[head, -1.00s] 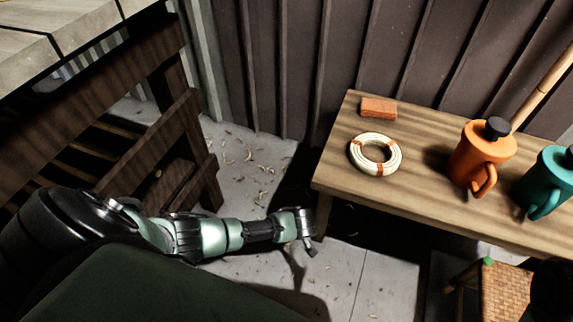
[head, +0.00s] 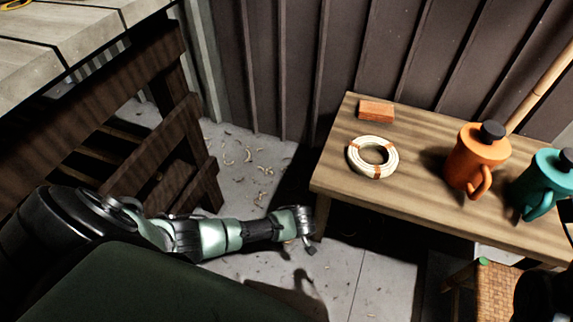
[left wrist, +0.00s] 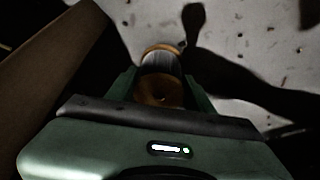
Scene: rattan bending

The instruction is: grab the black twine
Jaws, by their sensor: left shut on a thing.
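The black twine (left wrist: 160,62) is a small spool with dark grey windings between orange-brown ends. It sits between the two fingers of my left gripper (left wrist: 159,86) in the left wrist view, and the gripper is shut on it. In the head view my left gripper (head: 308,240) hangs over the concrete floor, left of the wooden table's near-left leg. The spool is too small and dark there to make out clearly.
The wooden table (head: 420,205) holds a cream coil (head: 355,158), a brick (head: 376,111), an orange jug (head: 474,158) and a teal jug (head: 545,185). A woven stool (head: 497,295) stands at lower right. A dark wooden workbench (head: 165,75) stands at left. Floor between is open.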

